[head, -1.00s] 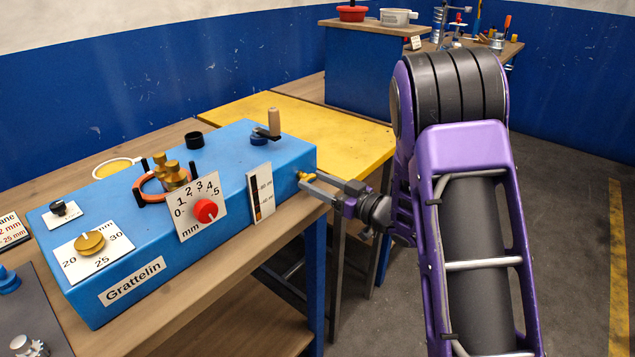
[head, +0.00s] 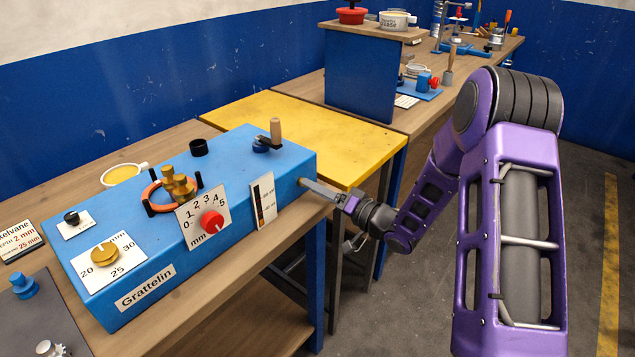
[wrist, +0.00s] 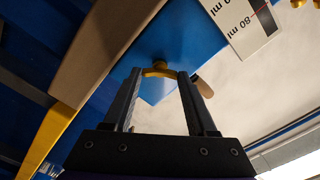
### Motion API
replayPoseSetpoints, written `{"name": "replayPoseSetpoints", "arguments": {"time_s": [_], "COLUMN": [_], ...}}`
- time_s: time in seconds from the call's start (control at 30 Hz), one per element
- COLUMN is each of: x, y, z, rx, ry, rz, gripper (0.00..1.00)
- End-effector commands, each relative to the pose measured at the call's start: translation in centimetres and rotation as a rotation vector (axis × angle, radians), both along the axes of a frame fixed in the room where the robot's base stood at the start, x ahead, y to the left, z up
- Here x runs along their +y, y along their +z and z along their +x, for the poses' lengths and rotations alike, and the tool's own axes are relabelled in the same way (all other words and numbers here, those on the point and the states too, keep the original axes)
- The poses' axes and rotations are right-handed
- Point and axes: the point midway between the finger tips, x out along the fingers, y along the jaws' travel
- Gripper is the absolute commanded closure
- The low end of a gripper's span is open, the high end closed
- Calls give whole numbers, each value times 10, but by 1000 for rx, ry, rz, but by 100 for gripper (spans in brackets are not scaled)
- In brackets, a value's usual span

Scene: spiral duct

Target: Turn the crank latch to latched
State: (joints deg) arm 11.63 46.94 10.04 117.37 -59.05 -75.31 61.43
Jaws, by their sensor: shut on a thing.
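A blue box labelled Grattelin (head: 225,180) stands on the wooden bench. A small yellow lever on a round yellow hub, which I take for the crank latch (wrist: 160,72), sits on the box's right end face. My gripper (wrist: 159,78) is shut on this lever, one finger at each end of it. In the head view my gripper (head: 304,183) reaches the end face from the right, fingers nearly edge-on, and hides most of the lever. A separate crank with a wooden handle (head: 275,131) stands on the box top, apart from my gripper.
The box carries a red knob (head: 212,221), a brass knob (head: 104,254) and a scale card (head: 263,199). A yellow table (head: 300,130) lies behind it. A blue cabinet (head: 360,80) stands farther back. The floor (head: 585,200) at the right is open.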

Motion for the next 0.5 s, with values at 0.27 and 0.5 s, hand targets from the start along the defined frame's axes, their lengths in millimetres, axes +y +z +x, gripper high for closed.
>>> {"name": "replayPoseSetpoints", "arguments": {"time_s": [0.27,0.5], "x": [-1,0], "y": [2,1], "z": [-1,-1], "rx": [211,366], "ry": [1,1], "rz": [162,283], "gripper": [98,98]}}
